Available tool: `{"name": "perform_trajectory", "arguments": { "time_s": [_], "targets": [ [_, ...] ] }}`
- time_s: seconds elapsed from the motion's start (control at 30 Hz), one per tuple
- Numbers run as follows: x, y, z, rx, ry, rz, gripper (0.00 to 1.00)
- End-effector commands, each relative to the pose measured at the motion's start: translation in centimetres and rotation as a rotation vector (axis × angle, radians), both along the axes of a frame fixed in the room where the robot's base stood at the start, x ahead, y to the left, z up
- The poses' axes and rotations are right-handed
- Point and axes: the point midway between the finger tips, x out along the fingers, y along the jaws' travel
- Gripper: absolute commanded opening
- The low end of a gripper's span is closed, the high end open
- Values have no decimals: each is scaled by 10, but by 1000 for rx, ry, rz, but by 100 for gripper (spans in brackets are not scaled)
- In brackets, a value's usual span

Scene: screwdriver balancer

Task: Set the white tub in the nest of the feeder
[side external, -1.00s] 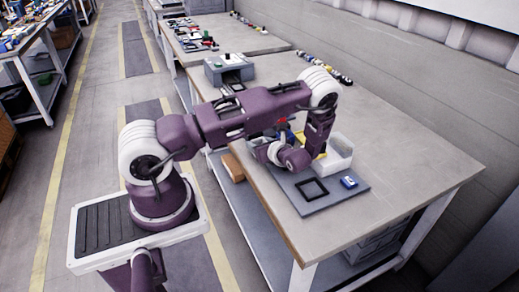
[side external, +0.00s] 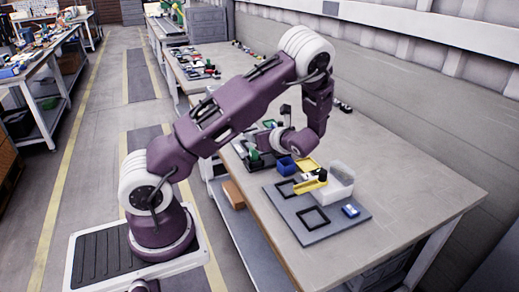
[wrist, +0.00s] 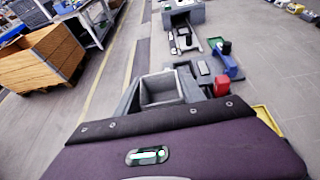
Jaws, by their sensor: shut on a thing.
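In the side view my gripper (side external: 270,140) hangs above the left side of the table, left of the grey board; my arm and small items around it hide its fingers. In the wrist view an open, square, grey-white tub (wrist: 162,88) shows just past my palm, in shade, its mouth facing up. I take it as the thing in my shut jaws, though the fingers themselves are hidden. The feeder seems to be the grey slotted unit (wrist: 185,14) with a track at the far end. Its nest cannot be made out.
The grey board (side external: 345,222) carries a black square frame (side external: 313,219), a small blue-and-white item (side external: 351,210), a yellow piece (side external: 310,185) and a larger white bin (side external: 340,182). The table's right part is clear.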

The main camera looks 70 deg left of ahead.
Motion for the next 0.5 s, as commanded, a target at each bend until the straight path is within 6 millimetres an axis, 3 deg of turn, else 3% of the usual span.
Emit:
{"name": "perform_trajectory", "arguments": {
  "time_s": [0.03,0.27,0.5],
  "targets": [
    [-1,0,8,0,-3,5,0],
    [-43,-11,-10,0,2,191,0],
    [-108,-45,-31,1,4,523,0]
  ]
}}
